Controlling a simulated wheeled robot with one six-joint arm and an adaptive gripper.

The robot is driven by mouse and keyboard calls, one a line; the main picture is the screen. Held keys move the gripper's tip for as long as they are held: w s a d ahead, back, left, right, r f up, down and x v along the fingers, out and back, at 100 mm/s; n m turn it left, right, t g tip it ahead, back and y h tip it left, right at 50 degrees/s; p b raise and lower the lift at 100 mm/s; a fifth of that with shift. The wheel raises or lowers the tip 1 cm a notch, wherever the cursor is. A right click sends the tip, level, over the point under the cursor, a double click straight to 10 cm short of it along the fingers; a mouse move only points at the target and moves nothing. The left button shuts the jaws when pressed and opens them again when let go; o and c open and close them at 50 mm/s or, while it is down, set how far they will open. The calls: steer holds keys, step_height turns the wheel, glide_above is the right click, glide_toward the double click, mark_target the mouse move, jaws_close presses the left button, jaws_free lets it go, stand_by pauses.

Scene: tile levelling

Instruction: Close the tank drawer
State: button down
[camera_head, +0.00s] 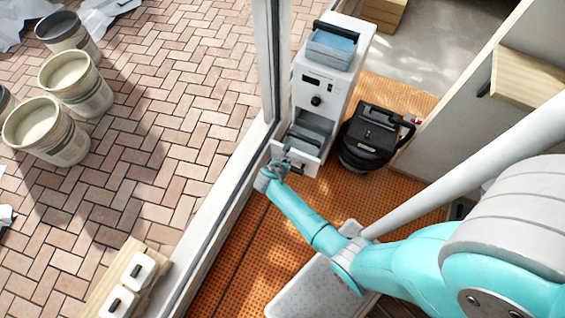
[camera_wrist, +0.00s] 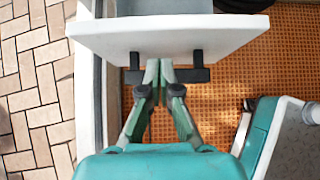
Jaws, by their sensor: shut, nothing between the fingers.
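The tank drawer (camera_head: 303,149) sits low on the front of a tall white machine (camera_head: 322,84) and stands partly pulled out, its grey inside showing. In the wrist view its white front panel (camera_wrist: 168,36) fills the top, with a dark bar handle (camera_wrist: 192,75) below on two short posts. My gripper (camera_wrist: 162,66) is shut and empty, its green fingertips at the middle of the handle, close to the panel. I cannot tell whether they touch it. In the head view my gripper (camera_head: 277,167) is at the drawer front.
A black vacuum-like canister (camera_head: 372,138) stands right of the machine. A window frame (camera_head: 230,178) runs along the left, with buckets (camera_head: 75,84) on the brick paving beyond. A wooden board with white blocks (camera_head: 130,275) lies lower left. Orange perforated matting (camera_head: 240,262) covers the floor.

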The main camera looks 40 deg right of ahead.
steer(key=shift+w+d, duration=0.25)
steer(key=shift+d, duration=0.45)
steer(key=shift+w+d, duration=0.25)
steer(key=shift+d, duration=0.45)
steer(key=shift+d, duration=0.1)
steer(key=w+d, duration=0.3)
steer(key=d, duration=0.5)
steer(key=w+d, duration=0.3)
steer(key=d, duration=0.5)
steer(key=shift+d, duration=0.25)
steer(key=shift+a, duration=0.1)
steer(key=a, duration=0.1)
steer(key=s+a, duration=0.1)
steer(key=a, duration=0.2)
steer(key=shift+s+a+r, duration=0.1)
steer(key=shift+s+r, duration=0.2)
steer(key=shift+s, duration=0.05)
step_height(320, 180, up, 7)
glide_above(293, 153)
steer(key=w+d, duration=0.2)
steer(key=d, duration=0.2)
steer(key=shift+s+a+f, duration=0.2)
